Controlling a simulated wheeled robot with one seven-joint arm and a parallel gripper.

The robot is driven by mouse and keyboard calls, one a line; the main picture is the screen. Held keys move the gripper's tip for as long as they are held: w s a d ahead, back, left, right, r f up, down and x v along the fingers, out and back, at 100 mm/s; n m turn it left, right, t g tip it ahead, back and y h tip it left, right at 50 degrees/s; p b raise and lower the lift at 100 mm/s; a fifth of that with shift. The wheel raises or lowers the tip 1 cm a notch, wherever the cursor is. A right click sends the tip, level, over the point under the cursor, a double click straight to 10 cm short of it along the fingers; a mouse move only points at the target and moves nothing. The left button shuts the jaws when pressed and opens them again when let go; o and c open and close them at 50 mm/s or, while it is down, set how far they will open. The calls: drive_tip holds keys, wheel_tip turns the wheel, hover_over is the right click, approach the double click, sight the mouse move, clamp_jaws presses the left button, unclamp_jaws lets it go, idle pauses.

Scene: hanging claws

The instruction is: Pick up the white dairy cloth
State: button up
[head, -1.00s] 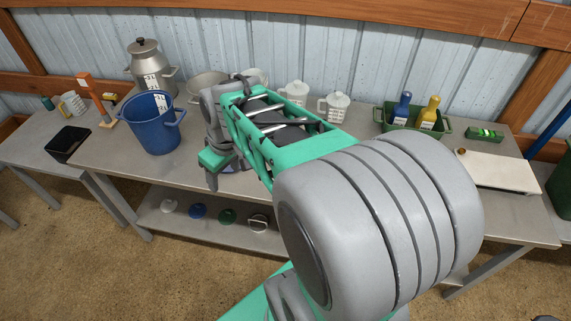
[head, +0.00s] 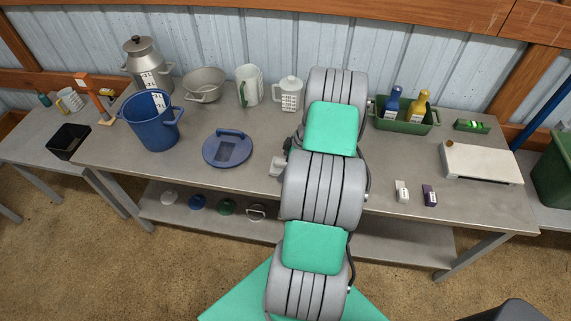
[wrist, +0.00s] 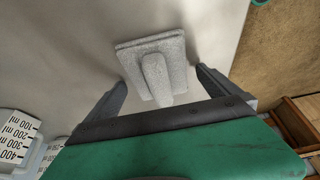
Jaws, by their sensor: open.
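The white dairy cloth (wrist: 135,58) is a pale, speckled, folded pad with a raised rounded strip in its middle. It lies on the grey table top in the wrist view. My gripper (wrist: 161,77) is open, with one dark finger to each side of the raised strip. The fingers do not visibly touch the cloth, and I cannot tell their height above the table. In the head view my arm covers the middle of the table, and I cannot make out the cloth for certain.
A blue lid (head: 228,148) and a blue bucket (head: 152,125) stand left of my arm. White measuring jugs (head: 289,95) are behind. A green tray (head: 405,118) with two bottles, two small blocks and a white board (head: 482,164) are to the right.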

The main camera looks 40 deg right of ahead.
sight(284, 161)
drive_tip(key=shift+c, duration=0.6)
drive_tip(key=c, duration=1.3)
drive_tip(key=shift+r+b, duration=0.25)
drive_tip(key=shift+b, duration=0.05)
wheel_tip(284, 161, up, 3)
drive_tip(key=shift+d+f+b, duration=0.1)
drive_tip(key=shift+f+b, duration=0.1)
drive_tip(key=shift+b, duration=0.6)
drive_tip(key=s+r, duration=0.1)
drive_tip(key=s+d+r, duration=0.1)
drive_tip(key=r, duration=0.1)
drive_tip(key=s+r+b, duration=0.1)
drive_tip(key=shift+s+d+r, duration=0.2)
drive_tip(key=shift+s+d, duration=0.15)
drive_tip(key=s+d+r, duration=0.1)
drive_tip(key=s, duration=0.2)
drive_tip(key=s+d+r+b, duration=0.1)
drive_tip(key=s+r, duration=0.1)
drive_tip(key=s, duration=0.1)
drive_tip(key=s+d+r+b, duration=0.1)
drive_tip(key=s+r, duration=0.1)
drive_tip(key=s, duration=0.1)
drive_tip(key=shift+d+r, duration=0.25)
drive_tip(key=shift+d, duration=0.1)
